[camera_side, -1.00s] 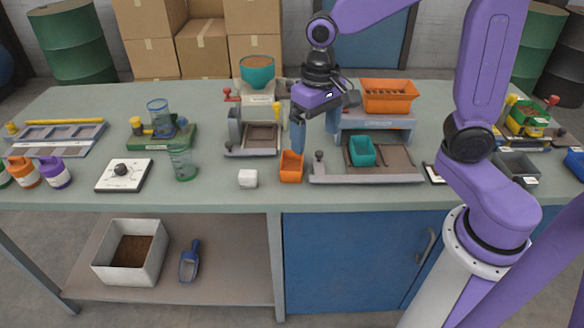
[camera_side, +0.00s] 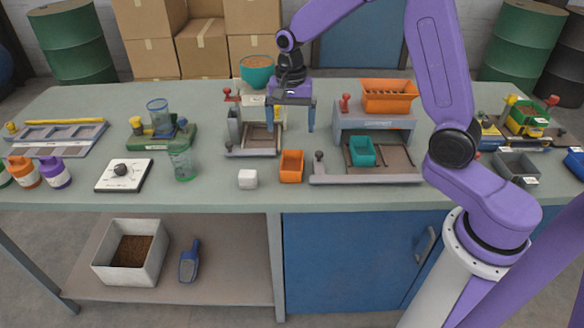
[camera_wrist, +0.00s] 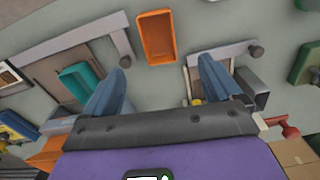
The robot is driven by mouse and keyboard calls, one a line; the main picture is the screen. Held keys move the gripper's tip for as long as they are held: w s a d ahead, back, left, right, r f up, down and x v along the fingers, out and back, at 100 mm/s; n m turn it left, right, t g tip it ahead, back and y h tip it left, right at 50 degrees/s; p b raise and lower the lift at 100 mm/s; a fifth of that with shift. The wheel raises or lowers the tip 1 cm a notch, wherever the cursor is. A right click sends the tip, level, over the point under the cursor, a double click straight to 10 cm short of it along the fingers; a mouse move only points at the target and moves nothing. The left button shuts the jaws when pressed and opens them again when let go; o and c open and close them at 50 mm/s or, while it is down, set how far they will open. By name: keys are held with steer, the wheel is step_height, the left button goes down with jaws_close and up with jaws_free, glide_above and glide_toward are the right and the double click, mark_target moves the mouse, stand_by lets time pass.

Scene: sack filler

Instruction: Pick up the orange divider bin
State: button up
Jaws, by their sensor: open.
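The orange divider bin (camera_side: 291,167) is a small open-topped box standing upright on the bench, near its front edge. It also shows in the wrist view (camera_wrist: 157,37), at the top and beyond the fingertips. My gripper (camera_side: 290,122) is open and empty, with blue fingers pointing down. In the side view it hangs above the bench, behind the bin and apart from it. In the wrist view the fingers (camera_wrist: 163,75) are spread to either side, and the bin lies ahead of the gap between them.
Behind left is a filler stand with a teal bowl (camera_side: 257,75). A large orange hopper (camera_side: 389,97) is at back right.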

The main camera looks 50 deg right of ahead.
glide_toward(292, 163)
steer(key=s+a, duration=0.1)
steer(key=s+a+f, duration=0.1)
steer(key=shift+s+a+f, duration=0.1)
steer(key=shift+a+f, duration=0.15)
steer(key=shift+a, duration=0.05)
steer(key=shift+s+f, duration=0.2)
steer(key=shift+f, duration=2.5)
steer(key=c, duration=1)
